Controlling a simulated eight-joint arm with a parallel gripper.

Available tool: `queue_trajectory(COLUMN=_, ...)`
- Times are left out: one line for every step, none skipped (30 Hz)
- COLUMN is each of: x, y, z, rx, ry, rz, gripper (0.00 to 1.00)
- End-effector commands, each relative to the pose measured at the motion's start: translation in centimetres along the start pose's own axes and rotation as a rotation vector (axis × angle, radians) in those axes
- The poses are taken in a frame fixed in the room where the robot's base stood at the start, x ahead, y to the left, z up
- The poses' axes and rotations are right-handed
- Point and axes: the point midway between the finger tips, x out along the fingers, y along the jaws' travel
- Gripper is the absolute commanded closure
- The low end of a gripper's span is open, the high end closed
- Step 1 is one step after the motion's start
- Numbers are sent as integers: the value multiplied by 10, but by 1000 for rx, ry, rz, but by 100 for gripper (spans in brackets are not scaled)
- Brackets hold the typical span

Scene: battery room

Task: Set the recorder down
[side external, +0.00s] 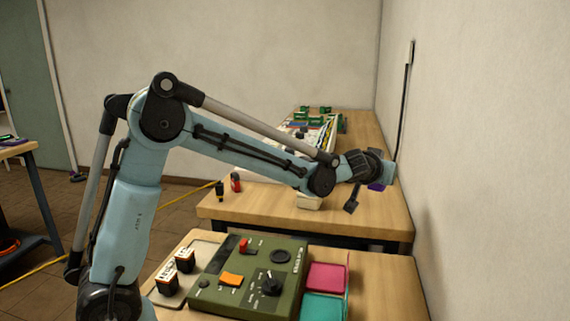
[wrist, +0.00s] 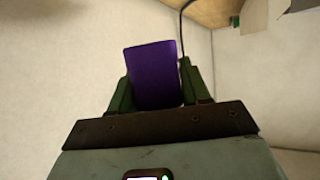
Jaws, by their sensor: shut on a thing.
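A flat purple box, probably the recorder (wrist: 152,75), stands between the two green fingers of my gripper (wrist: 157,82) in the wrist view. The fingers are shut on its sides. In the side external view my gripper (side external: 383,174) is at the right, near the wall and above the far wooden table (side external: 380,215). Only a small purple patch of the recorder (side external: 377,187) shows there, below the wrist; the rest is hidden. The recorder appears to be held clear of the table top.
A green control box (side external: 222,263) with knobs stands on the near table, beside a pink tray (side external: 326,277) and a teal tray (side external: 322,307). Batteries (side external: 185,260) stand at its left. Green boards and parts (side external: 318,121) crowd the far table's back. Its front right is bare.

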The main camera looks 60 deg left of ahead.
Motion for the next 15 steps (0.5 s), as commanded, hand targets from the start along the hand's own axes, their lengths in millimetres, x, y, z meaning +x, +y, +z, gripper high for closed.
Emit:
queue_trajectory(x=2, y=0, z=5, rx=0, ry=0, rz=0, gripper=86)
queue_trajectory(x=4, y=0, z=9, rx=0, ry=0, rz=0, gripper=86)
queue_trajectory(x=6, y=0, z=14, rx=0, ry=0, rz=0, gripper=86)
queue_trajectory(x=7, y=0, z=17, rx=0, ry=0, rz=0, gripper=86)
queue_trajectory(x=8, y=0, z=20, rx=0, ry=0, rz=0, gripper=86)
queue_trajectory(x=10, y=0, z=22, rx=0, ry=0, rz=0, gripper=86)
queue_trajectory(x=10, y=0, z=24, rx=0, ry=0, rz=0, gripper=86)
queue_trajectory(x=12, y=-1, z=26, rx=0, ry=0, rz=0, gripper=86)
queue_trajectory(x=14, y=-3, z=28, rx=-1, ry=0, rz=-1, gripper=86)
queue_trajectory(x=16, y=-6, z=29, rx=-1, ry=0, rz=-1, gripper=86)
queue_trajectory(x=19, y=-9, z=30, rx=-1, ry=0, rz=-2, gripper=86)
queue_trajectory(x=24, y=-14, z=32, rx=-2, ry=0, rz=-3, gripper=86)
queue_trajectory(x=28, y=-18, z=34, rx=-3, ry=0, rz=-4, gripper=86)
queue_trajectory(x=33, y=-23, z=36, rx=-3, ry=0, rz=-5, gripper=86)
queue_trajectory(x=40, y=-29, z=38, rx=-2, ry=0, rz=-4, gripper=86)
